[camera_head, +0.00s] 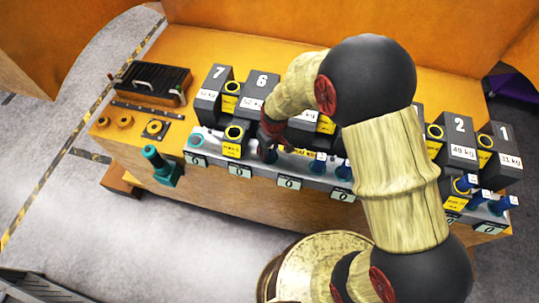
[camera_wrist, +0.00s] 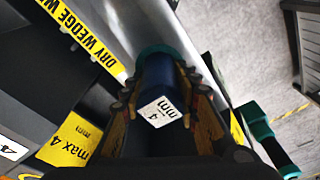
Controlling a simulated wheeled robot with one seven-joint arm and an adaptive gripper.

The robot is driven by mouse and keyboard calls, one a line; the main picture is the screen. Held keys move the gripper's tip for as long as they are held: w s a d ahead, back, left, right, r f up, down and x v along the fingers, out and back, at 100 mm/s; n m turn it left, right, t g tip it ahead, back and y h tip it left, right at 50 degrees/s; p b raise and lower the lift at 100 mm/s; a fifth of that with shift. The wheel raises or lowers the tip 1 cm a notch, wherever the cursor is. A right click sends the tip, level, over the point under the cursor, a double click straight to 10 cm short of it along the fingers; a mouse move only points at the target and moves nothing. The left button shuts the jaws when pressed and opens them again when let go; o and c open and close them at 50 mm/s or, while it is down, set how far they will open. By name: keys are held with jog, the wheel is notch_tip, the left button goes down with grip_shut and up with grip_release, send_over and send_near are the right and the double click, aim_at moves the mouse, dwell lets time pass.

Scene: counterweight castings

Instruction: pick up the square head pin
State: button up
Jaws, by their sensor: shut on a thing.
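The square head pin (camera_wrist: 163,75) is dark blue with a teal collar and a square white top reading "4 mm" in the wrist view. My gripper (camera_wrist: 165,98) is shut on it, with a finger on each side of the head. In the head view my gripper (camera_head: 268,152) is low at the grey rail, left of centre. The pin cannot be made out there, and its lower end is hidden in the wrist view.
Dark numbered weights, such as 7 (camera_head: 212,92) and 2 (camera_head: 458,138), line the orange bench behind the grey rail (camera_head: 211,152). Blue pins (camera_head: 503,204) stand at the right. A teal-handled part (camera_head: 160,166) projects at the left front. Grey floor is clear at the left.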

grip_shut()
notch_tip(320, 180, up, 20)
jog(key=p, duration=0.5)
jog(key=shift+p, duration=0.3)
dwell(0.5)
